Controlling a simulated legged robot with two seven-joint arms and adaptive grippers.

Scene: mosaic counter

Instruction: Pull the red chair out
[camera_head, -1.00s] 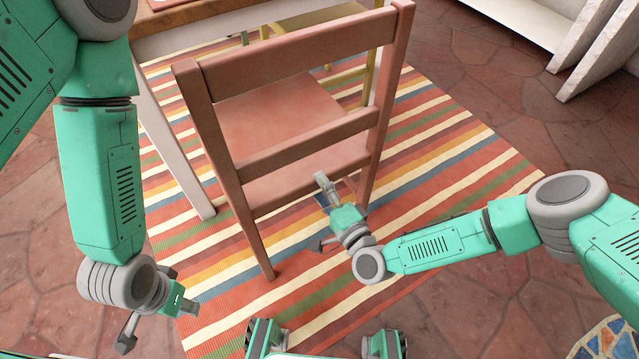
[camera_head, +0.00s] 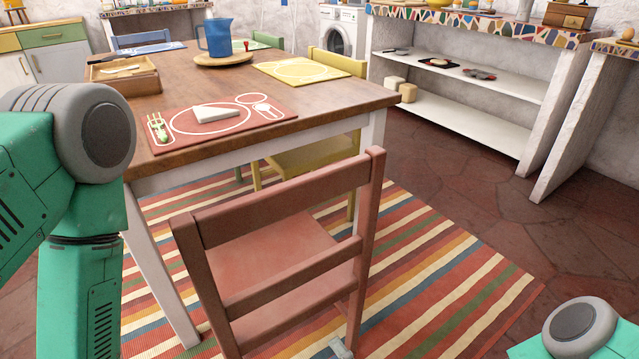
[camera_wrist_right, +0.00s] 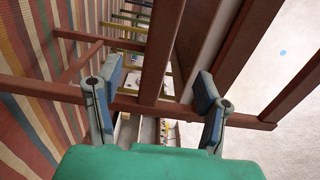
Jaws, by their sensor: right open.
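The red chair (camera_head: 270,265) stands upright on the striped rug, its slatted back towards me and its seat facing the table. My right gripper (camera_wrist_right: 157,92) is open in the right wrist view, with one finger on each side of the picture. A red bar of the chair (camera_wrist_right: 163,50) shows between the fingers, and another bar crosses behind them. I cannot tell whether the fingers touch the chair. In the head view only a grey bit of this gripper (camera_head: 341,347) shows by the chair back's lower right. My left gripper is out of view.
The wooden table (camera_head: 372,97) stands just beyond the red chair, with a red placemat (camera_head: 182,123) and a blue jug (camera_head: 215,38). A yellow chair (camera_head: 320,153) is at its right side. White shelves (camera_head: 460,125) stand at the back right. Floor right of the rug is clear.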

